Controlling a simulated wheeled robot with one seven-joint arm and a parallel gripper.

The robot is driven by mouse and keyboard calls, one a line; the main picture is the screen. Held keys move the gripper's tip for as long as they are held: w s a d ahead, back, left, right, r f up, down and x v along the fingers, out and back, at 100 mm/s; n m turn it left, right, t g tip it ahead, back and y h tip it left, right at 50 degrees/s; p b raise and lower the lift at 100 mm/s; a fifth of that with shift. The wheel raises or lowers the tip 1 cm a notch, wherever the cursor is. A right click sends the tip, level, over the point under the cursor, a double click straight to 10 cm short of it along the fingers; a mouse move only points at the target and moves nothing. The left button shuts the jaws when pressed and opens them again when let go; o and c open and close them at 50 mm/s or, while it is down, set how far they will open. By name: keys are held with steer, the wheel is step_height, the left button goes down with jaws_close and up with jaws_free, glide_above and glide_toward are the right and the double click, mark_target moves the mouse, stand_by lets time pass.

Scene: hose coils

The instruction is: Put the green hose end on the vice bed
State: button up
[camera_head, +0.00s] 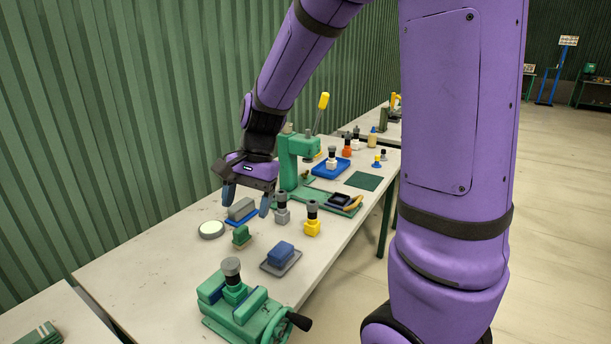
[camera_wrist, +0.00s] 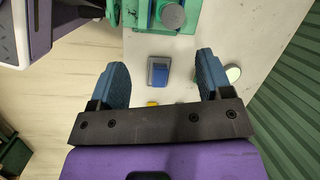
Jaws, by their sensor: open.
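The green hose end (camera_head: 233,285), with a grey round cap and dark neck, stands upright on the green vice (camera_head: 255,318) at the near end of the bench. My gripper (camera_head: 247,199) is open and empty, pointing down above the bench, well beyond the vice. Its spread fingers also show in the wrist view (camera_wrist: 163,64).
Near my fingers are a grey block (camera_head: 241,209), a white disc (camera_head: 211,229), a green block (camera_head: 241,235), grey (camera_head: 282,214) and yellow (camera_head: 312,228) hose ends. A blue block (camera_head: 281,253) lies toward the vice. A green press (camera_head: 290,165) stands behind.

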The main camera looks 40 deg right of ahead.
steer(key=s+d+r+n+t+h, duration=0.1)
steer(key=s+r+n+t, duration=0.1)
steer(key=s+r+n, duration=0.3)
steer(key=s+d+r+n+t+h, duration=0.1)
steer(key=s+r+n, duration=0.4)
steer(key=s, duration=0.8)
step_height(320, 180, up, 3)
steer(key=shift+s+r+n+t+h, duration=0.1)
steer(key=shift+s+n+t+h, duration=0.15)
steer(key=shift+t+h, duration=0.7)
